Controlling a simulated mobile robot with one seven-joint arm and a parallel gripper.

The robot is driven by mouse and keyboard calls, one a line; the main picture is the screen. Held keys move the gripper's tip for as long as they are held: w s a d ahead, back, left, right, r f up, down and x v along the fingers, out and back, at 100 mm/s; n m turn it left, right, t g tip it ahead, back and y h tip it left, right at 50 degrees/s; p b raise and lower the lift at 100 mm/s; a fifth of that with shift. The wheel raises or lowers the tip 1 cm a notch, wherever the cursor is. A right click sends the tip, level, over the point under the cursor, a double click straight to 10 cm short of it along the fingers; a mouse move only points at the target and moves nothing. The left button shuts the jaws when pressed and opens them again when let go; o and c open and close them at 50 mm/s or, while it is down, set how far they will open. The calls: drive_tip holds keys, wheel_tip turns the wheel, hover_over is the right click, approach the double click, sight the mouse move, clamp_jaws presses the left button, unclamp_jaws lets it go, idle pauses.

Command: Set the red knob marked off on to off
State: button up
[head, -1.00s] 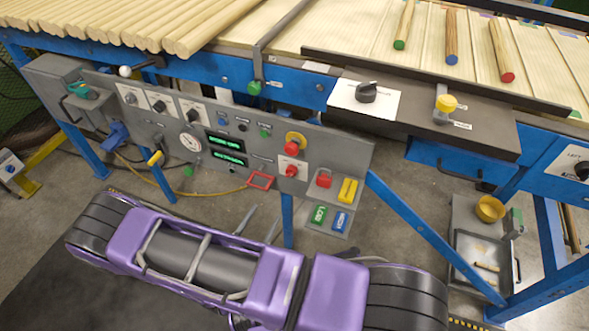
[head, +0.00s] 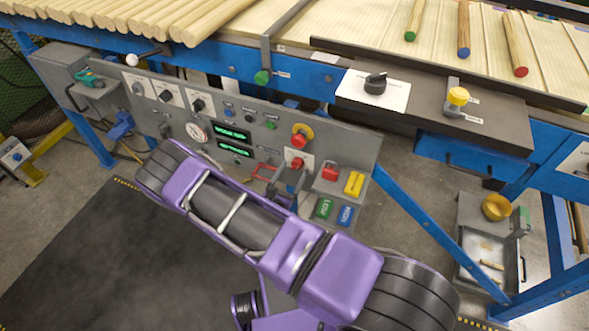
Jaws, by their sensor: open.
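The red knob (head: 297,163) sits on a white plate at the lower right of the grey control panel (head: 345,147). Its marks are too small to read, and its lower part is partly hidden. My gripper (head: 291,177) is open, just below and in front of the knob, with its grey fingers close to it. I cannot tell whether they touch it or are around it. My purple arm crosses the foreground below the panel.
A red emergency button (head: 300,138) on a yellow base is just above the knob.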

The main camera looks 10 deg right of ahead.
drive_tip(key=shift+w+d, duration=0.45)
drive_tip(key=shift+w, duration=0.15)
clamp_jaws()
